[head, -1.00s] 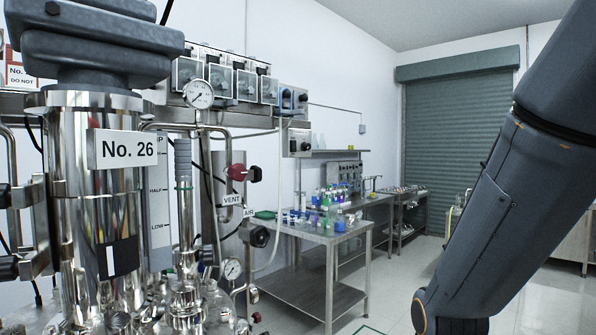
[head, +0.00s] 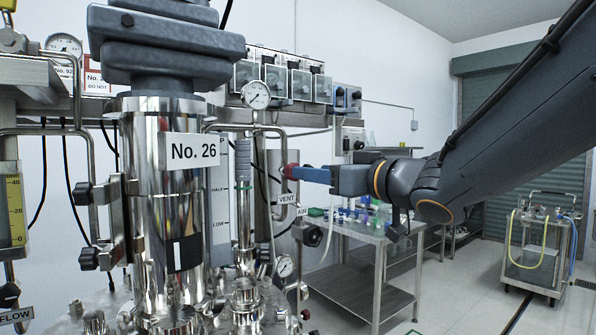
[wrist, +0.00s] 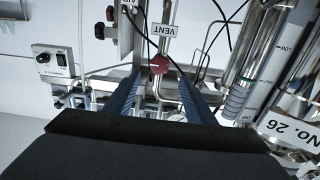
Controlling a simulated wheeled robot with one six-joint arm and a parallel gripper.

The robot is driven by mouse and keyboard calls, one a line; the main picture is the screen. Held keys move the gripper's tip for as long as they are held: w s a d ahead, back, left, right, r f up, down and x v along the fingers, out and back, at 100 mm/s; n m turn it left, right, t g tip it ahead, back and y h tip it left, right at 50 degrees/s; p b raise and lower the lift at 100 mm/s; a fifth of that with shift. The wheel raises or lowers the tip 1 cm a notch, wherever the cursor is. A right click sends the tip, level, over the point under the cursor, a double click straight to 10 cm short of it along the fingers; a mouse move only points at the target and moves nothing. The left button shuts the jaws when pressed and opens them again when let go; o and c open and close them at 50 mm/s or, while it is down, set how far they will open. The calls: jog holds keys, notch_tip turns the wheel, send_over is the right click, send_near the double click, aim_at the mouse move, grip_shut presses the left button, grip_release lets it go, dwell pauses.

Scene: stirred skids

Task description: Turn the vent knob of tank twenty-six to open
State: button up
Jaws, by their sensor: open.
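Tank twenty-six is the shiny steel vessel (head: 160,215) at the left in the head view, with a "No. 26" plate (head: 193,151). Its vent knob (head: 291,171) is red, above a "VENT" label (head: 288,198). My gripper (head: 304,174) reaches in from the right, its blue fingers at the knob. In the wrist view the red knob (wrist: 158,64) lies near the tips of my open gripper (wrist: 157,76), with one blue finger on each side. The "VENT" label (wrist: 167,40) is beyond it. I cannot tell whether the fingers touch the knob. The fingers partly hide the knob in the head view.
A dark knob (head: 312,236) by the "AIR" label (head: 302,211) sits just below. A pressure gauge (head: 256,95) and bent pipes are close above. A steel table (head: 350,237) with glassware stands behind. A cart (head: 540,245) stands at the far right; the floor before it is clear.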

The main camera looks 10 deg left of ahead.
jog(key=p+x, duration=0.1)
jog(key=x, duration=0.6)
jog(key=shift+p, duration=0.3)
jog(key=shift+w+f, duration=0.1)
jog(key=shift+w, duration=0.05)
jog(key=shift+c, duration=0.3)
jog(key=c, duration=1)
